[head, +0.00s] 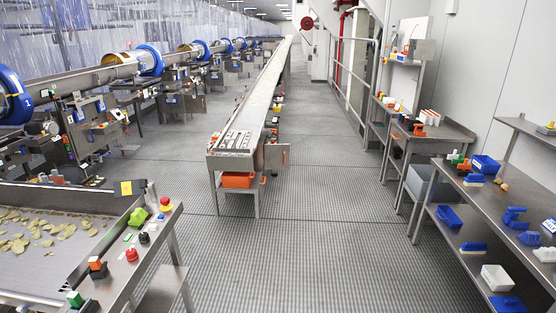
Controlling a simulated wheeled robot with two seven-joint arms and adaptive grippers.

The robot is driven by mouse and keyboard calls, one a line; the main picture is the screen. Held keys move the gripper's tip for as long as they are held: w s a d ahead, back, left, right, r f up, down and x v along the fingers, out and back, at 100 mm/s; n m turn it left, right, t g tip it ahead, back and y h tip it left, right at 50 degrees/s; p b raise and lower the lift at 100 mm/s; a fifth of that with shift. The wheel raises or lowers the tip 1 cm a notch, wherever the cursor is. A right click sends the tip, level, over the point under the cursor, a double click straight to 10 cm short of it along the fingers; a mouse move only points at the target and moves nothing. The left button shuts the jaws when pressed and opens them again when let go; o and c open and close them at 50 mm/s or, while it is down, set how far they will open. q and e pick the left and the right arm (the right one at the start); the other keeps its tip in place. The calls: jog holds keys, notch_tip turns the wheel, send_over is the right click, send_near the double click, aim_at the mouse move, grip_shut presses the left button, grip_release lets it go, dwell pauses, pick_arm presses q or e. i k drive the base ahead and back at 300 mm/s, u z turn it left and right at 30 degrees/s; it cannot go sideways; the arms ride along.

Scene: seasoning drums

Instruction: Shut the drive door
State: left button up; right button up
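A long belt conveyor (262,95) runs away from me down the middle of the room. At its near end a small steel panel (275,157) with an orange-red handle stands out to the right of the frame. It looks like the drive door, swung open, though it is small here. An orange box (238,180) sits under the conveyor's near end. Neither of my grippers shows in the head view.
A belt with chips (40,240) and a control rail (125,245) with coloured buttons fill the lower left. Steel shelves (490,215) with blue brushes and tubs line the right. Blue-ringed drums (150,60) stand at the back left. The grey floor (310,250) between is clear.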

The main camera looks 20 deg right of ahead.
aim_at(276, 156)
jog(key=z, duration=0.25)
jog(key=i, duration=0.8)
jog(key=z, duration=1.05)
jog(key=i, duration=2)
jog(key=z, duration=0.5)
jog(key=i, duration=2.2)
jog(key=u, duration=0.65)
jog(key=i, duration=1.95)
jog(key=u, duration=0.75)
jog(key=i, duration=0.3)
jog(key=u, duration=0.1)
